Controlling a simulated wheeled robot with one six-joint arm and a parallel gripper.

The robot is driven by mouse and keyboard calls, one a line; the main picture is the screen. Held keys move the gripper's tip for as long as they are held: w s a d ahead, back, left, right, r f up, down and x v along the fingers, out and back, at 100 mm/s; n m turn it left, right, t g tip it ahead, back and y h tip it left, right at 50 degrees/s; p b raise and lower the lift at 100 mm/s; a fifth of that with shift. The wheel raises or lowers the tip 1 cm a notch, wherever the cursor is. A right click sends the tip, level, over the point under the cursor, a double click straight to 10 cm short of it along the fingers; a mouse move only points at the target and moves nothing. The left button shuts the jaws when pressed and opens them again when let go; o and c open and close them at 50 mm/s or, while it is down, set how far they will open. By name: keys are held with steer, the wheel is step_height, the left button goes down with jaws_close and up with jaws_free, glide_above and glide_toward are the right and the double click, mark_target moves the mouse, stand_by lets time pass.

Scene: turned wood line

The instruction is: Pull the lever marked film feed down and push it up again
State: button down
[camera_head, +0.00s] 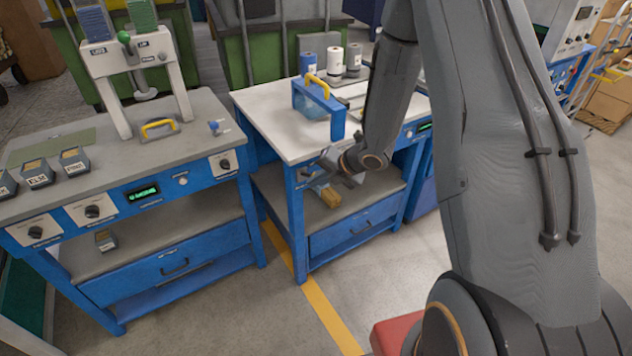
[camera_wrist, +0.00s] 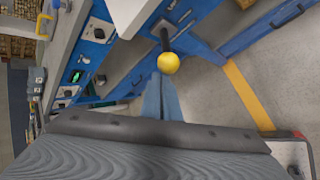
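A lever with a black rod and a round yellow knob (camera_wrist: 168,63) shows in the wrist view, standing out from a blue bench front. A small label sits near its base, too small to read. My gripper (camera_wrist: 160,77) reaches up from the bottom of the wrist view. Its fingers look closed together and empty, with the tips close to the knob. I cannot tell whether they touch it. In the head view my gripper (camera_head: 311,173) is before the front of the right blue bench (camera_head: 292,215). I cannot make out the lever there.
A yellow-handled blue frame (camera_head: 318,108) and spools (camera_head: 333,60) stand on the right bench. The left bench (camera_head: 200,115) carries a press, labelled bins and dials. Floor with a yellow line (camera_head: 315,295) is clear in front.

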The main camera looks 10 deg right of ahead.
steer(key=s+d+r+b, duration=0.1)
steer(key=s+r+b, duration=0.2)
steer(key=s+r, duration=0.3)
steer(key=shift+s+d+r, duration=0.3)
steer(key=shift+r, duration=0.5)
steer(key=s+d+r+m+h, duration=0.4)
steer(key=d+m+h, duration=0.15)
steer(key=m, duration=0.95)
steer(key=s+a+r+m+g, duration=0.1)
steer(key=s+a+m+g, duration=0.1)
steer(key=s+m, duration=0.5)
steer(key=s+a+r+m+g, duration=0.1)
steer(key=s+a+m+g, duration=0.2)
steer(key=s+m, duration=0.5)
steer(key=shift+r, duration=0.15)
stand_by(0.7)
